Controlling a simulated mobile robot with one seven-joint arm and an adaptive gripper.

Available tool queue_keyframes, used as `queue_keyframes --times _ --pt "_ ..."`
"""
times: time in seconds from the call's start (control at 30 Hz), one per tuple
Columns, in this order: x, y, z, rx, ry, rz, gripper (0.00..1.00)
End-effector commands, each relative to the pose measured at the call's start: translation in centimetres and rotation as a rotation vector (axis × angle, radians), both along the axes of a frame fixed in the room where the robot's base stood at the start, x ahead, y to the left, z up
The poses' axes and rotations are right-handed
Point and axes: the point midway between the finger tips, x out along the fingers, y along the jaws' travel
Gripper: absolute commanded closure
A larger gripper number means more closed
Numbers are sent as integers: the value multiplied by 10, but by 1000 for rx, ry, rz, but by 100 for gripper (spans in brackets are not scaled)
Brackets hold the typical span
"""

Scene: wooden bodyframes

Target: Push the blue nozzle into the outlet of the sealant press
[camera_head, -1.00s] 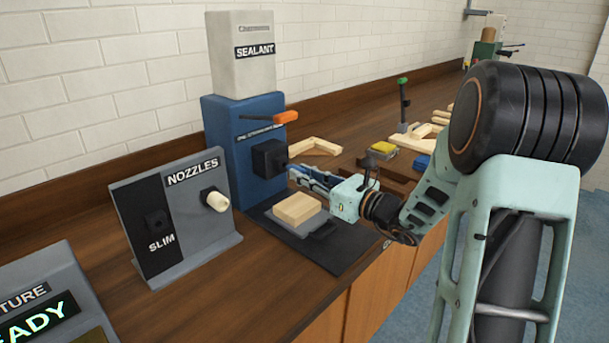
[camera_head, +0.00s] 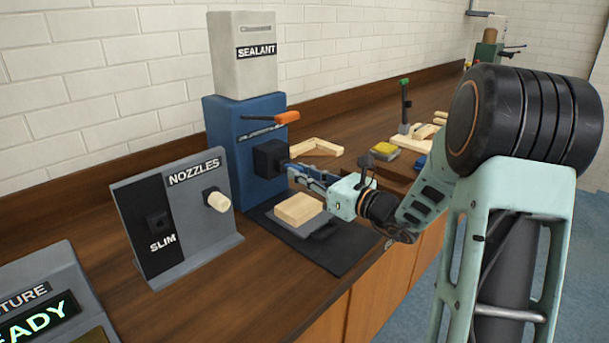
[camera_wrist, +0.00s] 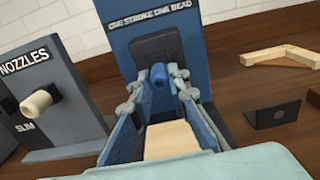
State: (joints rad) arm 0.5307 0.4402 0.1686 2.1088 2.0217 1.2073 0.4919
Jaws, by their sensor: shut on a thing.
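The blue nozzle (camera_wrist: 158,73) is between my gripper's fingertips and points at the black outlet block of the sealant press. My gripper (camera_wrist: 157,86) is shut on it. In the head view my gripper (camera_head: 291,167) is right at the outlet block (camera_head: 270,158), and the fingers mostly hide the nozzle. The nozzle's front end meets or nearly meets the outlet; I cannot tell how far in it is. The sealant press (camera_head: 222,125) is a blue column with a white sealant box on top and an orange-ended lever.
A light wooden block (camera_head: 299,208) lies on the grey plate below my gripper. The nozzle stand (camera_head: 205,240) with a cream nozzle (camera_head: 217,201) stands to the left. Wooden frame pieces (camera_head: 318,147) and a yellow-topped block (camera_head: 386,149) lie farther back on the bench.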

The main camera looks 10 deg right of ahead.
Motion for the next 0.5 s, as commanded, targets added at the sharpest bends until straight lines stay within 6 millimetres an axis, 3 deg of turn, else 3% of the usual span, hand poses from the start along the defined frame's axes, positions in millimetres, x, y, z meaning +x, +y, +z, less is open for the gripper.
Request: queue_keyframes --times 0.5 --pt "10 8 0 0 0 1 100"
